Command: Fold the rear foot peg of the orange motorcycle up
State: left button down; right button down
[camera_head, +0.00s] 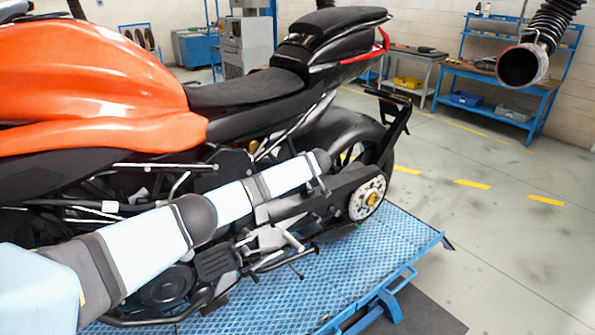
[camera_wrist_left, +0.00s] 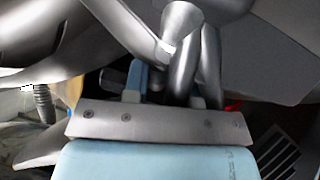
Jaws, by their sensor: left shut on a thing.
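The orange motorcycle (camera_head: 95,75) stands on a blue lift platform, its side facing me and its tail to the right. My left arm reaches across its lower side toward the rear wheel, and its own links hide the rear foot peg in the head view. In the left wrist view my left gripper (camera_wrist_left: 165,82) is shut on a grey metal part between its two fingers, which appears to be the rear foot peg (camera_wrist_left: 180,80). Other grey metal parts crowd close around the fingers. The peg's exact angle is hard to tell. My right gripper is out of view.
The blue lift platform (camera_head: 420,240) lies under the motorcycle. A dark exhaust hose nozzle (camera_head: 522,66) hangs at the upper right. Blue workbenches (camera_head: 490,85) stand along the back wall. The floor at the right is clear.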

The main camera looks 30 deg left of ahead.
pick_arm(q)
jog(key=shift+s+d+r+y, duration=0.1)
jog(key=shift+d+y, duration=0.1)
jog(key=shift+y, duration=0.2)
jog(key=shift+d+r+t, duration=0.1)
jog(key=shift+r+t, duration=0.1)
jog(key=shift+t, duration=0.1)
jog(key=c, duration=0.9)
grip_release()
jog(key=shift+s+d+r, duration=0.25)
jog(key=shift+s+d, duration=0.05)
jog(key=shift+d, duration=0.15)
jog(key=b+v, duration=0.2)
jog(key=v, duration=1)
jog(key=shift+s+d+r, duration=0.1)
jog(key=shift+s+d, duration=0.05)
jog(key=shift+d, duration=0.15)
